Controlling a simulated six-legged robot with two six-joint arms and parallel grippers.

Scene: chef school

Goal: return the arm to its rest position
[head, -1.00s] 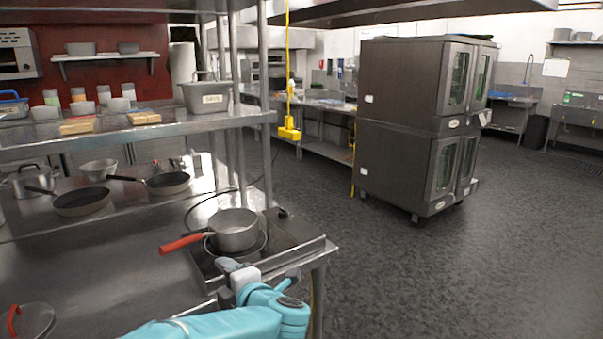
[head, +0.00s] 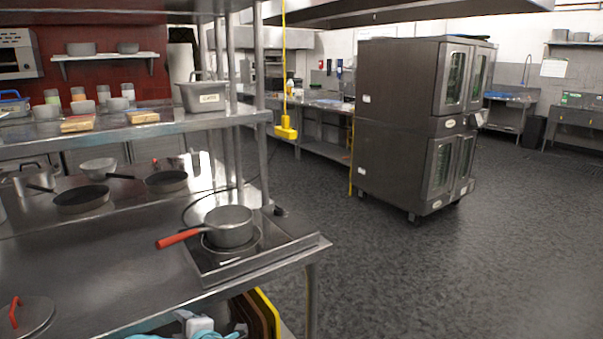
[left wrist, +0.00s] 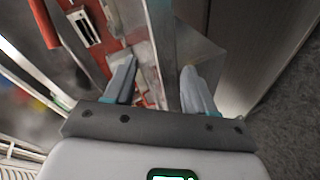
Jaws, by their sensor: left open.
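My left arm shows at the bottom edge of the head view, where a bit of its white and teal wrist (head: 197,326) is in sight below the counter's front edge. In the left wrist view my left gripper (left wrist: 160,85) is open, its two fingers apart with nothing between them. The background there is tilted and blurred. My right arm and gripper are in neither view.
A saucepan with a red handle (head: 229,227) sits on the cooktop at the counter's right end. A lid with a red handle (head: 24,317) lies front left. Trays (head: 262,312) stand under the counter. Floor (head: 430,270) to the right is clear, before a double oven (head: 400,120).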

